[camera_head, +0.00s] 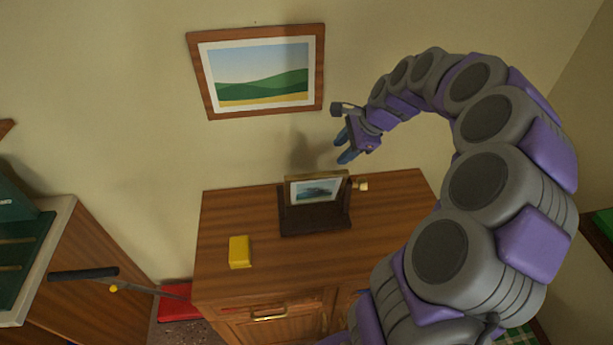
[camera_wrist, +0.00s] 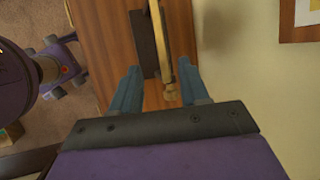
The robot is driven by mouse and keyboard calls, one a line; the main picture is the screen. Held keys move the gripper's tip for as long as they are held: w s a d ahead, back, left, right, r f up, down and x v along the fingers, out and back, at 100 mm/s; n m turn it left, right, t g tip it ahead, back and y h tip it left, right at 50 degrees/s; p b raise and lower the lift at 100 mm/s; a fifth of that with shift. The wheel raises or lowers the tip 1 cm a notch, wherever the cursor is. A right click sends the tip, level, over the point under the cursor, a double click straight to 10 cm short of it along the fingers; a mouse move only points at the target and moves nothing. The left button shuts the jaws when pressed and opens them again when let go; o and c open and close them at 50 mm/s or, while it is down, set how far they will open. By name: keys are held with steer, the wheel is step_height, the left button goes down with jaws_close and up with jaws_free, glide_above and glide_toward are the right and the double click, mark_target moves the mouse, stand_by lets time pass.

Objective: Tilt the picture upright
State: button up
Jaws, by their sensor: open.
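A small gold-framed picture (camera_head: 317,190) sits in a dark stand (camera_head: 315,219) on the wooden cabinet, leaning back slightly. A larger brown-framed landscape (camera_head: 262,75) hangs on the wall and looks slightly crooked in the head view. My gripper (camera_head: 343,147) is open and empty, above and to the right of the small picture. In the wrist view my gripper (camera_wrist: 159,70) has its blue fingers apart, with the gold frame edge (camera_wrist: 159,40) and dark stand (camera_wrist: 143,45) seen between and beyond them. A small brass knob (camera_head: 362,184) is at the right side of the small frame.
A yellow block (camera_head: 239,252) lies on the left of the cabinet top (camera_head: 225,215). A green-topped unit (camera_head: 25,240) and a dark-handled tool (camera_head: 85,273) are at the left. The cabinet top right of the stand is clear.

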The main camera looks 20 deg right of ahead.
mark_target(315, 175)
steer(key=x, duration=0.3)
steer(key=b+x, duration=0.1)
steer(key=x, duration=0.6)
steer(key=shift+d+f+b, duration=0.3)
steer(key=shift+d, duration=0.05)
steer(key=a+f, duration=0.1)
steer(key=w+a+f, duration=0.1)
steer(key=f, duration=0.1)
steer(key=w+a+f, duration=0.1)
steer(key=shift+w+f+b, duration=0.1)
steer(key=shift+f+b, duration=0.2)
steer(key=shift+b, duration=0.1)
steer(key=shift+w+f, duration=0.2)
steer(key=shift+f, duration=0.25)
steer(key=shift+d+f, duration=0.15)
steer(key=shift+d, duration=0.25)
steer(key=shift+a, duration=0.4)
steer(key=c, duration=0.5)
jaws_close()
